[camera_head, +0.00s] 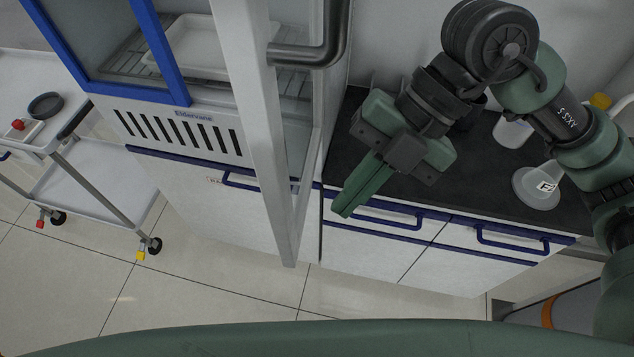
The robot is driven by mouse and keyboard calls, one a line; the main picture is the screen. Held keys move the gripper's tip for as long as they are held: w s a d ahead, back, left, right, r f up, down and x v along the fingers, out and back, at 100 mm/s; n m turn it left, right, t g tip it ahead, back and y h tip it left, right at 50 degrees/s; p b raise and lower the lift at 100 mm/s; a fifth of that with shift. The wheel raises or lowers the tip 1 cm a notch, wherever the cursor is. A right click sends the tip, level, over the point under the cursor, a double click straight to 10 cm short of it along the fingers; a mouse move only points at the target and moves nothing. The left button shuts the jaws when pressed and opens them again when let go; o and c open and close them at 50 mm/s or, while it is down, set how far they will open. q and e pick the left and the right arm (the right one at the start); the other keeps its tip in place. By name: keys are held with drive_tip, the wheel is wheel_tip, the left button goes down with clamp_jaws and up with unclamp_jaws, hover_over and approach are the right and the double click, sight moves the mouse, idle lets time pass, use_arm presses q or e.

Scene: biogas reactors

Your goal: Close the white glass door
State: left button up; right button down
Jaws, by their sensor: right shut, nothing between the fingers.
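The white-framed glass door (252,110) stands open, swung out from the cabinet toward me. A dark grey bar handle (318,52) sits on the door near the top. The cabinet (180,128) has a blue-edged opening, a vent grille and a tray on a rack inside. My right gripper (346,210) is to the right of the door, apart from it, over the front of the dark counter. Its green fingers are together and hold nothing. My left gripper is not in view.
A dark counter (480,165) with blue-handled drawers stands right of the cabinet. A white wheeled cart (95,190) stands at the left. The tiled floor in front is clear.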

sight(297, 221)
drive_tip(key=a, duration=0.1)
drive_tip(key=a+p, duration=0.1)
drive_tip(key=a, duration=0.2)
drive_tip(key=shift+w+f+p, duration=0.1)
drive_tip(key=shift+w+p, duration=0.15)
drive_tip(key=shift+p, duration=0.1)
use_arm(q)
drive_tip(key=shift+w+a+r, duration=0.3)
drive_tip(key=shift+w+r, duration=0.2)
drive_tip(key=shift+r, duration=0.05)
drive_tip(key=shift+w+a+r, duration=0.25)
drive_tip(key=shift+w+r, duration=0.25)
